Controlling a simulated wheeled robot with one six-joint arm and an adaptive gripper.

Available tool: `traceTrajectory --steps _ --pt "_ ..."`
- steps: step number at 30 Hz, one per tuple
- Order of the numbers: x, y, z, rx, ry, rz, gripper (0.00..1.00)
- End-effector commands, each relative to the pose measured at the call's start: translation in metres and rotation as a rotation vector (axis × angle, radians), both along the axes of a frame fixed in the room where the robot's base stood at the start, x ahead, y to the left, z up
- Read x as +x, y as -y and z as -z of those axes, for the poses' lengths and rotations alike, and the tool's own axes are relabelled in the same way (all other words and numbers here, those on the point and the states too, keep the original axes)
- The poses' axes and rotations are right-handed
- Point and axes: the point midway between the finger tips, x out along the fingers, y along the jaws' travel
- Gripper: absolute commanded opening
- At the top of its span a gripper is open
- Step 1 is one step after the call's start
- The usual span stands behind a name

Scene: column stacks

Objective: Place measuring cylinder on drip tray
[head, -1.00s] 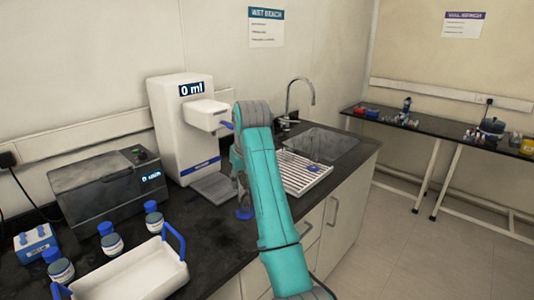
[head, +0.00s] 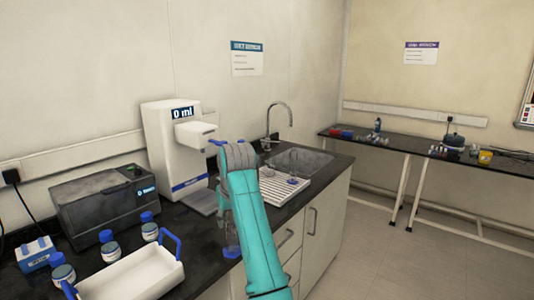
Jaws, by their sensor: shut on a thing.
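The measuring cylinder (head: 232,249) shows its blue foot and a little of its clear body below my wrist; the rest is hidden. My gripper (head: 226,200) is mostly hidden behind my teal arm and is shut on the cylinder, which looks upright. The grey drip tray (head: 197,200) lies at the foot of the white dispenser (head: 172,150), whose display reads 0 ml. The tray is just left of my gripper, and nothing is seen on its visible part. The cylinder's foot appears in front and to the right of the tray; its height above the bench is unclear.
A dark grey machine (head: 105,208), several blue-capped jars (head: 110,249) and a white carrier with blue handles (head: 130,278) stand to the left. A white draining rack (head: 283,193) with a small clear item, a sink (head: 300,160) and tap are to the right.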

Motion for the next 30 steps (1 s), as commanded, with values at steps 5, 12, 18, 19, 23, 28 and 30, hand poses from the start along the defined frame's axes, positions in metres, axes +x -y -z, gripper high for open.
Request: traceTrajectory --steps 5,12,18,19,23,28,30 --pt "0.0 0.015 0.029 0.0 -0.002 0.024 0.0" --pt "-0.003 0.044 0.082 0.0 -0.006 0.07 0.0" --pt "-0.016 0.085 0.153 0.0 -0.008 0.133 0.0" --pt "-0.019 0.091 0.163 0.001 -0.007 0.142 0.0" --pt "-0.034 0.119 0.208 0.001 -0.006 0.185 0.0" --pt "-0.06 0.155 0.262 0.002 -0.007 0.241 0.0" --pt "-0.073 0.169 0.284 0.001 -0.008 0.262 0.0"
